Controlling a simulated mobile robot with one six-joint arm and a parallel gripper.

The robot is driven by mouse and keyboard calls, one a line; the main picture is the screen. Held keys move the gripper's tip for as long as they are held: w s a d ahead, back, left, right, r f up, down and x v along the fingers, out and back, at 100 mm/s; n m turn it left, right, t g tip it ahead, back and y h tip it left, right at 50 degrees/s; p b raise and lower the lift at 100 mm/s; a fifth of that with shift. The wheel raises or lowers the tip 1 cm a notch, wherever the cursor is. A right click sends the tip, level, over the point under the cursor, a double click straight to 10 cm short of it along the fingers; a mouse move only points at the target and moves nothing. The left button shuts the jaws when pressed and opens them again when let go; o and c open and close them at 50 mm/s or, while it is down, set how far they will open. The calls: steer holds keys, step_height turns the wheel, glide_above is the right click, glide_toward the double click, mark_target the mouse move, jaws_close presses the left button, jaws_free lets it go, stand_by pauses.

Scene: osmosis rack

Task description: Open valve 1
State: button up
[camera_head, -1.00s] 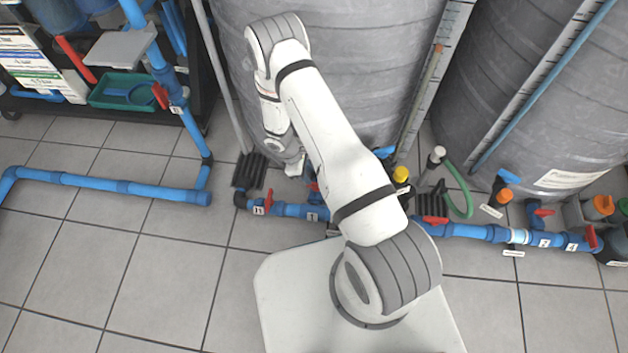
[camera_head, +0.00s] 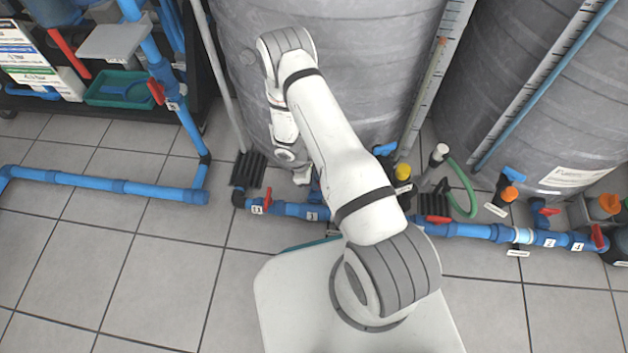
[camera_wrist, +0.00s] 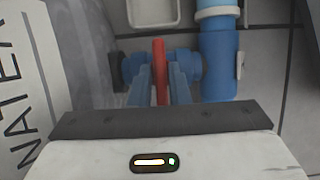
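A red valve handle (camera_wrist: 160,60) stands upright in the middle of the wrist view, on a blue valve body and pipe. The blue-grey fingers of my gripper (camera_wrist: 161,88) lie close on either side of this handle. I cannot tell whether they press on it or leave a small gap. In the head view my gripper (camera_head: 302,178) is low by the tank's foot, just above the blue pipe at the label that looks like 1 (camera_head: 312,216). The handle there is hidden behind my arm.
Another red handle (camera_head: 267,198) sits just left on the same blue pipe (camera_head: 470,230), which runs right past more valves. A large grey tank (camera_head: 380,60) stands close behind. A dark rack (camera_head: 195,90) is at the left. Tiled floor (camera_head: 150,260) is clear at front left.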

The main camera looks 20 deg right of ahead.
jaws_close()
steer(key=shift+a, duration=0.1)
steer(key=shift+n+b, duration=0.3)
steer(key=n+t+b, duration=0.1)
steer(key=n+b, duration=0.1)
steer(key=shift+f+n+h, duration=0.15)
steer(key=shift+n+h, duration=0.15)
steer(key=shift+n, duration=0.1)
steer(key=n+t, duration=0.1)
steer(key=n, duration=0.1)
steer(key=n+t+b, duration=0.1)
steer(key=n, duration=0.1)
steer(key=shift+s+n, duration=0.2)
steer(key=shift+n, duration=0.1)
steer(key=n, duration=0.1)
steer(key=n+t+y, duration=0.1)
steer(key=n, duration=0.3)
steer(key=shift+d+r+t, duration=0.2)
steer(key=shift+d+t, duration=0.05)
steer(key=shift+t, duration=0.15)
steer(key=n+y, duration=0.1)
steer(key=n, duration=0.1)
steer(key=n+t, duration=0.1)
steer(key=n, duration=0.1)
steer(key=shift+n+y, duration=0.3)
steer(key=shift+y, duration=0.1)
